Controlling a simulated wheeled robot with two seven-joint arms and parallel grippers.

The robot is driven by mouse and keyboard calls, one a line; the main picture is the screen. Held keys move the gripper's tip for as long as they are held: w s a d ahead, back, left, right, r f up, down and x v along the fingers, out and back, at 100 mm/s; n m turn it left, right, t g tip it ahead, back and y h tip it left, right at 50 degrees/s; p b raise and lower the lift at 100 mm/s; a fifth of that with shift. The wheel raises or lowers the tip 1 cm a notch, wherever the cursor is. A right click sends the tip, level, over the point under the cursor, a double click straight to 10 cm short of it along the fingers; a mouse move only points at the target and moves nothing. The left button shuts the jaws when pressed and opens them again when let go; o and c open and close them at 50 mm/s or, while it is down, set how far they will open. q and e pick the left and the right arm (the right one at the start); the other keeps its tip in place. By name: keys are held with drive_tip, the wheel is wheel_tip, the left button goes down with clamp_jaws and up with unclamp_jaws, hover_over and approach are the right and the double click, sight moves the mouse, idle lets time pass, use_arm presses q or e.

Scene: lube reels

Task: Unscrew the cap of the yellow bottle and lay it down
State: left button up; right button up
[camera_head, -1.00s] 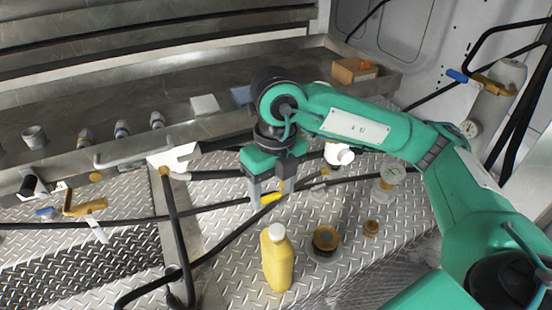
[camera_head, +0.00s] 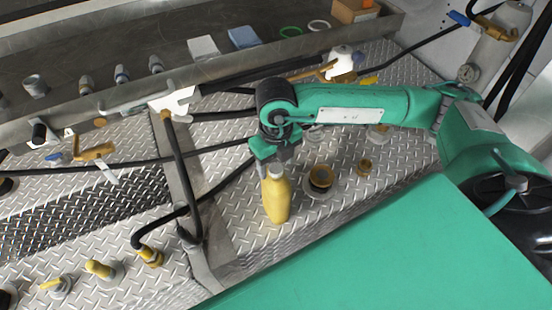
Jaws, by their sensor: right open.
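The yellow bottle (camera_head: 276,201) stands upright on the diamond-plate deck, a little right of the picture's middle. Its light grey cap (camera_head: 277,172) is on its top, partly behind the gripper. My right gripper (camera_head: 272,170) points down at the bottle's top, with its fingers around or just in front of the cap. The jaws are open. I cannot tell whether a finger touches the cap. My left gripper is not in view.
A round brass-and-black fitting (camera_head: 320,178) and a small brass fitting (camera_head: 364,166) stand right of the bottle. A white jug-like item (camera_head: 341,60) is behind my right arm. Black hoses (camera_head: 180,160) cross the deck on the left. A metal shelf (camera_head: 180,70) runs along the back.

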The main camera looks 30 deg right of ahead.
drive_tip(key=shift+f, duration=0.35)
drive_tip(key=c, duration=1.1)
drive_tip(key=shift+o, duration=0.2)
drive_tip(key=shift+f+n+b, duration=0.2)
drive_tip(key=shift+n+b, duration=0.4)
drive_tip(key=shift+b, duration=0.15)
drive_tip(key=shift+n+b, duration=1)
drive_tip(key=shift+b, duration=0.05)
drive_tip(key=shift+n+b, duration=0.6)
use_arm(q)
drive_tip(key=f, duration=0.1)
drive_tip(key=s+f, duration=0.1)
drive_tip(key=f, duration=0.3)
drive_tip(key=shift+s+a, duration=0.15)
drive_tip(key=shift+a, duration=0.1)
use_arm(e)
drive_tip(key=shift+r+n, duration=0.15)
drive_tip(key=shift+n, duration=0.25)
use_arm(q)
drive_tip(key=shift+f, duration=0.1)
